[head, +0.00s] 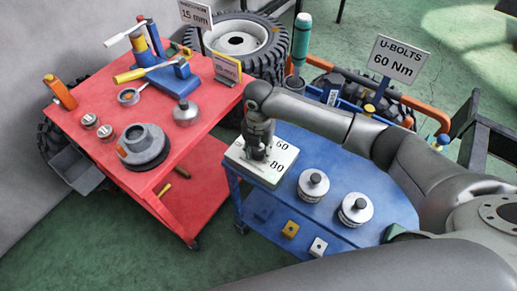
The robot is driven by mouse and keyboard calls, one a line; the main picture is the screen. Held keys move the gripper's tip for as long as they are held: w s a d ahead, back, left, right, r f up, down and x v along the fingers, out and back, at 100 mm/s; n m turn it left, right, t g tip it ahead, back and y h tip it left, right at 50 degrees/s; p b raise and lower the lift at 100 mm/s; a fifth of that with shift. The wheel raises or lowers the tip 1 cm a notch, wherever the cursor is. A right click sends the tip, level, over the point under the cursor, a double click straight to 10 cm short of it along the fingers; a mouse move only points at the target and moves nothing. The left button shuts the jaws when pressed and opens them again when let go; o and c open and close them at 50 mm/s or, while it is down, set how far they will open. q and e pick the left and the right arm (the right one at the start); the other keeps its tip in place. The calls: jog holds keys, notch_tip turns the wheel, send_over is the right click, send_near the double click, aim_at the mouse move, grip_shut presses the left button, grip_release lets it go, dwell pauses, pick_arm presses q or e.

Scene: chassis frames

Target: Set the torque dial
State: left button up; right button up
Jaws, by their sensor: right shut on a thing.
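The torque dial is a white block (277,174) at the left back part of the blue cart top. Printed numbers 60 and 80 show on its right side. My right gripper (257,153) points down over the block and is shut on the dial's knob. The knob and its pointer are hidden by the fingers, so I cannot tell the setting. A sign (397,59) behind the blue cart reads "U-BOLTS 60 Nm". My left gripper is not in view.
Two silver knobbed weights (356,208) stand on the blue cart top (384,190). The red cart (92,86) at left holds a grey hub (142,146), small cups and a blue stand with tools. A tyre (238,40) and orange tubing (429,108) lie behind.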

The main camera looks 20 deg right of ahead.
aim_at(258, 151)
dwell(0.4)
jog(key=o, duration=1.1)
jog(key=shift+c, duration=0.2)
notch_tip(258, 151, up, 12)
